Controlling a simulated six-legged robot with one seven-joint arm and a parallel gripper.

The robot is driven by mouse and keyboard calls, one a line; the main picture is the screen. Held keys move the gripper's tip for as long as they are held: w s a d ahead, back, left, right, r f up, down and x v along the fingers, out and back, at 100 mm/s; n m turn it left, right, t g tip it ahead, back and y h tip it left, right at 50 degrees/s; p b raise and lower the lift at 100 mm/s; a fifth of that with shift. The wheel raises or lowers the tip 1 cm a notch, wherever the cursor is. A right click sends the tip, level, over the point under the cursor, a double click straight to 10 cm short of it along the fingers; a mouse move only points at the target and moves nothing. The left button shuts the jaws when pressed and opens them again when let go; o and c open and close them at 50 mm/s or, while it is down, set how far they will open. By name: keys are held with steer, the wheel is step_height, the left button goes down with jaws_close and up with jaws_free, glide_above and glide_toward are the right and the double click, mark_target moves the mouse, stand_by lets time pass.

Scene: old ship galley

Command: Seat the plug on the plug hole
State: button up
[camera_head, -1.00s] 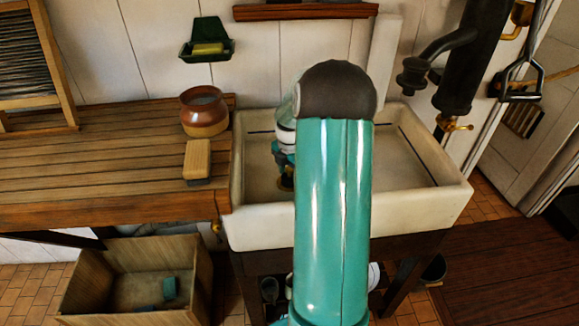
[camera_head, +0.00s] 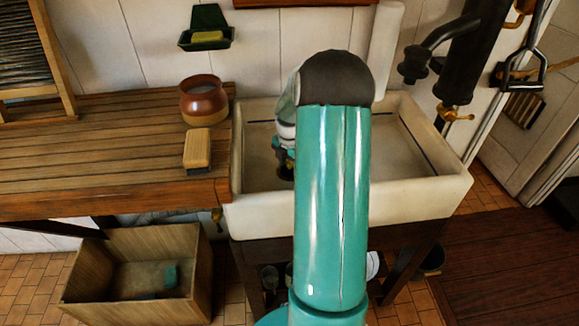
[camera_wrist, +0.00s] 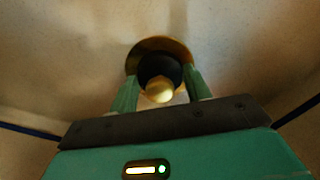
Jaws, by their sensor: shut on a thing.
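The plug (camera_wrist: 158,67) is dark with a round brass knob. In the wrist view it sits between the two green fingers of my gripper (camera_wrist: 160,82), which is shut on it. The brass rim of the plug hole (camera_wrist: 168,43) shows just behind and around the plug. I cannot tell whether the plug is in the hole or just above it. In the head view the white sink (camera_head: 420,207) holds my gripper (camera_head: 285,172) low in its left part. My arm hides the middle of the sink, and the plug cannot be made out there.
A wooden counter (camera_head: 90,160) adjoins the sink's left side, with a brown pot (camera_head: 203,105) and a brush (camera_head: 197,148). A black pump (camera_head: 462,75) overhangs the right back. A wooden crate (camera_head: 190,270) stands below on the floor. The sink's right part is clear.

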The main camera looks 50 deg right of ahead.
steer(key=shift+f, duration=0.55)
stand_by(0.4)
steer(key=o, duration=1.2)
steer(key=shift+w, duration=0.1)
steer(key=shift+r, duration=0.4)
step_height(320, 180, up, 13)
steer(key=shift+r, duration=0.1)
